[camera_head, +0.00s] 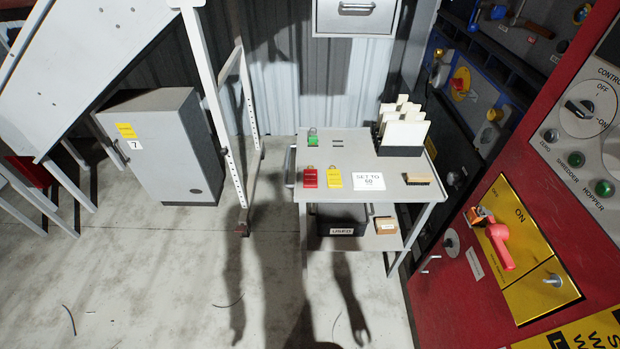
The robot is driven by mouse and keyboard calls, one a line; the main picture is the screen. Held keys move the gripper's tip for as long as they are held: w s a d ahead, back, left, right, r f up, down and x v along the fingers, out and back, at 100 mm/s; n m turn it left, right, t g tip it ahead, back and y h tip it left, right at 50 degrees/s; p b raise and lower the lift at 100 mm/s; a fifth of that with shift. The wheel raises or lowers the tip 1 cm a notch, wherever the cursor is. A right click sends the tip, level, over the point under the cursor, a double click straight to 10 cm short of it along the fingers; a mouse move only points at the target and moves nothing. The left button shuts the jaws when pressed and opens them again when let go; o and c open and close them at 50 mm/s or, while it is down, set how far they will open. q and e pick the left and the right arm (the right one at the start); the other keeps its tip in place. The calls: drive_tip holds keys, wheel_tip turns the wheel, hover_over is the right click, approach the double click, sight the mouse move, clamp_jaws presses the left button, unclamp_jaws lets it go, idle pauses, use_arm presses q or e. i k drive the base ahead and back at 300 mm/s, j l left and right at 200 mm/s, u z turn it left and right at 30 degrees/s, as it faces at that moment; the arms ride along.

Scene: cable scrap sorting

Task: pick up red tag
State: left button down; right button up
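The red tag (309,179) lies on the top of a grey cart (395,168), near its left front edge. It has a small loop at its upper end and stands apart from a yellow tag (333,179) just to its right. A green tag (312,140) lies farther back on the same top. Neither of my grippers is in view.
On the cart are a white "SET TO 60" card (368,179), a black holder (400,150) with pale cards and a brush (419,178). The lower shelf holds a "USED" bin (341,229). A red control panel (480,270) stands right; floor in front is mostly clear.

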sight(310, 176)
drive_tip(key=z, duration=0.65)
drive_tip(key=i+j+z, duration=0.15)
drive_tip(key=j+z, duration=0.2)
drive_tip(key=j, duration=0.2)
drive_tip(key=i+j+z, duration=0.1)
drive_tip(key=j+z, duration=0.25)
drive_tip(key=j, duration=0.25)
drive_tip(key=j+z, duration=0.4)
drive_tip(key=j, duration=0.75)
